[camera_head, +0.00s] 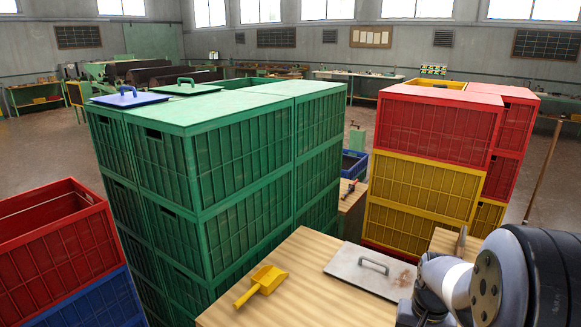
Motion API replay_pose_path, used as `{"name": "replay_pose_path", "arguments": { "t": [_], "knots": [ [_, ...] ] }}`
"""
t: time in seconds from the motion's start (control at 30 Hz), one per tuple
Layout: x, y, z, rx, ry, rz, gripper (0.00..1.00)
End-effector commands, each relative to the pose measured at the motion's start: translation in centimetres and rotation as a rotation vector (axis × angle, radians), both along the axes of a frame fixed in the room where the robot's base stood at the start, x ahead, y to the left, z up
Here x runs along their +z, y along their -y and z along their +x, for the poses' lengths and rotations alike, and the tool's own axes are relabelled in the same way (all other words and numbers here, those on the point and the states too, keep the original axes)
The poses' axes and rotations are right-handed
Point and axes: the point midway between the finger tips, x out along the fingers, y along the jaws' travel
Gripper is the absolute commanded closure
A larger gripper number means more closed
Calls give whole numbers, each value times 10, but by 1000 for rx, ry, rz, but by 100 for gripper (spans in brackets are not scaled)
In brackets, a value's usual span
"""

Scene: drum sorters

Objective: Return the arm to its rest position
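My arm (500,280) shows in the lower right corner, with a large black joint and a pale grey link beside it. The arm is over the right end of a light wooden table (310,255). Its lower part is cut off by the bottom edge of the picture. I cannot make out my gripper's fingers, so whether it holds anything does not show.
A yellow scoop (262,284) and a metal plate with a handle (370,271) lie on the table, the plate close to my arm. Green crates (215,165) stand high behind, red (435,125) and yellow crates (420,185) at right, red and blue crates at left.

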Motion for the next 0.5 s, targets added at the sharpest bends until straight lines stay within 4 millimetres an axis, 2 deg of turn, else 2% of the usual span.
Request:
{"name": "replay_pose_path", "arguments": {
  "t": [0.1,0.3,0.5],
  "knots": [
    [-25,0,-1,0,-6,2,58],
    [-62,0,-1,0,-6,2,58],
    [-27,-1,2,0,6,-2,58]
  ]
}}
